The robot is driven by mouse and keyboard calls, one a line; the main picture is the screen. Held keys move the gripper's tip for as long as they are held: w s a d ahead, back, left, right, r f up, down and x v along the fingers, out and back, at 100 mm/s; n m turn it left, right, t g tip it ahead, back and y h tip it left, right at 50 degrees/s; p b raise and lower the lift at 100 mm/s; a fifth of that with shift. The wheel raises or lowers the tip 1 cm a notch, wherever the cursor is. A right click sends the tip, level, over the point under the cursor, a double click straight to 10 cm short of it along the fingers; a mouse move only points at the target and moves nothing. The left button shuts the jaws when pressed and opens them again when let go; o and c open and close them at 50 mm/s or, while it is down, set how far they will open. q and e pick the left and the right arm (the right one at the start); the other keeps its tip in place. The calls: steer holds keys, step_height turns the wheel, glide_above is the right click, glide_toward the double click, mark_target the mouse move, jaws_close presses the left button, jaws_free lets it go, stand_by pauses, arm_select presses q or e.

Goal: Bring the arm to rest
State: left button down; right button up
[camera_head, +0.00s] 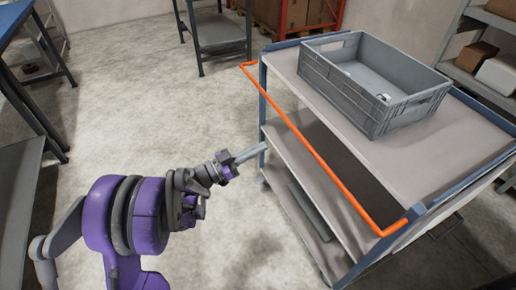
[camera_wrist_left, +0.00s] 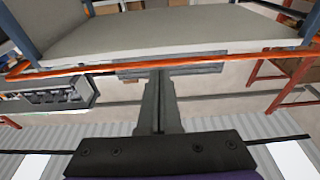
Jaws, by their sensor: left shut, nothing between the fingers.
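My left arm (camera_head: 138,215) is purple and grey and reaches in from the lower left in the head view. Its left gripper (camera_head: 262,148) is shut and empty, with the fingertips close to the left side of the trolley, below its orange handle. In the left wrist view the two fingers of the gripper (camera_wrist_left: 160,80) lie together with nothing between them. I cannot tell whether the fingertips touch the trolley. My right gripper is not in view.
A grey trolley (camera_head: 460,140) with an orange handle (camera_head: 330,170) stands at the right. A grey crate (camera_head: 345,95) is on its top. A small table (camera_head: 222,30) stands at the back and shelving (camera_head: 480,85) at the right. Concrete floor (camera_head: 130,110) is clear around the arm.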

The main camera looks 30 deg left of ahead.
arm_select(q)
steer(key=shift+d, duration=0.15)
steer(key=s+d+f+n+g+y, duration=0.4)
steer(key=s+d+f+g, duration=0.2)
steer(key=s+d+g, duration=0.45)
steer(key=s+a+f+n+y, duration=0.2)
steer(key=s+y, duration=0.2)
steer(key=s, duration=0.4)
steer(key=s+a+f+n+y, duration=0.2)
steer(key=s+y, duration=0.3)
steer(key=s, duration=0.3)
step_height(320, 180, up, 20)
steer(key=w+p, duration=0.2)
steer(key=p, duration=1.6)
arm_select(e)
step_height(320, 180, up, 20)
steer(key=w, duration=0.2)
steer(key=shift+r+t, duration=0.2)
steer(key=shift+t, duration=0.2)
